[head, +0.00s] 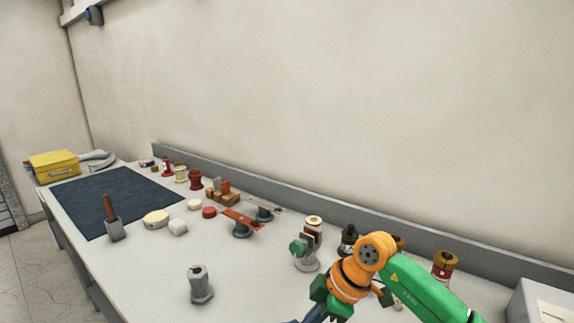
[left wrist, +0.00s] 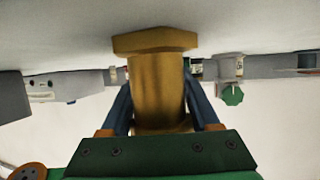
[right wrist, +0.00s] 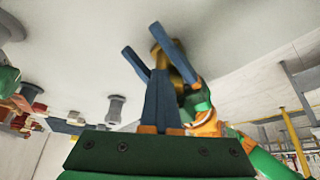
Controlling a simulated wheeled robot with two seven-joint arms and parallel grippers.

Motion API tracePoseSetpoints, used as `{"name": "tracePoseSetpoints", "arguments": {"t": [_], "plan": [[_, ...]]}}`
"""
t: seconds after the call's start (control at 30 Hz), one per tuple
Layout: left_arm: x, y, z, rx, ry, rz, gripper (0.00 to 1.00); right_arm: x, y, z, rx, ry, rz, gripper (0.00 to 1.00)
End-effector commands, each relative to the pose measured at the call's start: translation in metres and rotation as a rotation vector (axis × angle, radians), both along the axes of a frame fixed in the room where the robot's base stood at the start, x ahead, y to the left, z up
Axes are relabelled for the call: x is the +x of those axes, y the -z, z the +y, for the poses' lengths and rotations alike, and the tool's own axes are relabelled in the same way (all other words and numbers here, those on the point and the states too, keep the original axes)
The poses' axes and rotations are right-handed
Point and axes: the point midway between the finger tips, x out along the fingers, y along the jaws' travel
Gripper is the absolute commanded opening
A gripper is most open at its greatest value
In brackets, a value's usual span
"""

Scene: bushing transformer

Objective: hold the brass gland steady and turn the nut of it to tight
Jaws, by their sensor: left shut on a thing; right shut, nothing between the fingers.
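The brass gland (left wrist: 157,85) stands large in the left wrist view, with its wide hexagonal nut (left wrist: 155,42) at the top of the picture. My left gripper (left wrist: 157,100) is shut on the gland body, one blue finger along each side. The head view does not show the gland or the left gripper. My right gripper (right wrist: 157,75) is shut and empty; its fingers appear close to the left fingers and the gland in the right wrist view, but I cannot tell whether they touch. In the head view my right gripper (head: 310,316) is cut by the bottom edge.
A grey cylinder (head: 201,286) stands on the bench in front. A grey stand with a green hexagonal part (head: 298,247) is behind my right arm. A dark mat (head: 110,198) and several small parts lie to the left. A white box (head: 540,302) is at right.

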Motion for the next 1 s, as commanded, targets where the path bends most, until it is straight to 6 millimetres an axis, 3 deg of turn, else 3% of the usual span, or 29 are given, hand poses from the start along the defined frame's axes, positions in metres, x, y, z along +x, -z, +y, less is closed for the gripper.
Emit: {"name": "tracePoseSetpoints", "arguments": {"t": [1.0], "plan": [[-0.001, -0.002, -0.003, -0.006, 0.006, -0.002, 0.0, -0.03, -0.001, 0.008, 0.013, -0.013, 0.002, 0.0]]}}
